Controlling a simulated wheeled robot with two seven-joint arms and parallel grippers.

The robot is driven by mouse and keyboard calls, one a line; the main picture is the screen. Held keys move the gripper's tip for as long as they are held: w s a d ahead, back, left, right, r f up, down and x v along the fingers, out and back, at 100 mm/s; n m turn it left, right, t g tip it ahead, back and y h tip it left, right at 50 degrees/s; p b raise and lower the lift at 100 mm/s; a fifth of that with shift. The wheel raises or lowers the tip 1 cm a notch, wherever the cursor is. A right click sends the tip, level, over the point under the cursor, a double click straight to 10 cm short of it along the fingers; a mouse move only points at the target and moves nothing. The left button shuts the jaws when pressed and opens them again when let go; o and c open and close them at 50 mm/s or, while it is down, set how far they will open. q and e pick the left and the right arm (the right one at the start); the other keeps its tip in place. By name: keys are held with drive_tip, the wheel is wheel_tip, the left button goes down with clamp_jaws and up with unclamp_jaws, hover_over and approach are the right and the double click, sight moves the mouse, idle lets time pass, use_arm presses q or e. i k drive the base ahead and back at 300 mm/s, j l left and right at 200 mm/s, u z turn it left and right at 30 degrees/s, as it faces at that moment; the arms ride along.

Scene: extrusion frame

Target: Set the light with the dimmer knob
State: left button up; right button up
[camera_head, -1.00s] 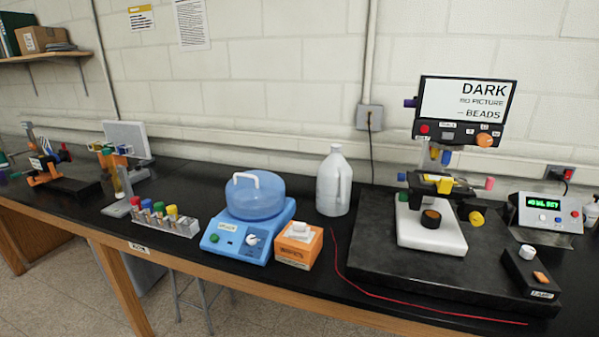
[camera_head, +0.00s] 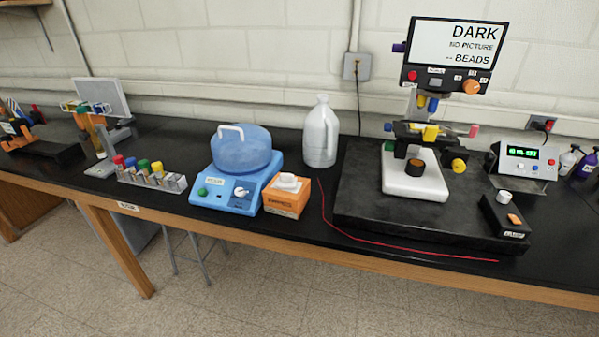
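A small black control box (camera_head: 507,222) with a white round knob (camera_head: 504,197) and an orange rocker switch (camera_head: 514,218) stands at the right end of the dark slab; the knob looks like the dimmer. Left of it is the microscope with a white base (camera_head: 415,178), a black round part on that base (camera_head: 414,168), and a screen (camera_head: 457,44) reading "DARK NO PICTURE -- BEADS". Neither of my grippers shows in the head view.
A grey meter with green digits (camera_head: 526,161) stands behind the control box. A red wire (camera_head: 400,247) runs along the bench front. A white jug (camera_head: 320,133), an orange box (camera_head: 286,198), a blue device with a domed lid (camera_head: 228,182) and a rack of coloured-cap tubes (camera_head: 151,177) stand left.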

sight(504, 197)
drive_tip(key=z, duration=1.5)
drive_tip(key=k+l+z, duration=0.35)
drive_tip(key=l, duration=0.3)
drive_tip(key=k, duration=0.05)
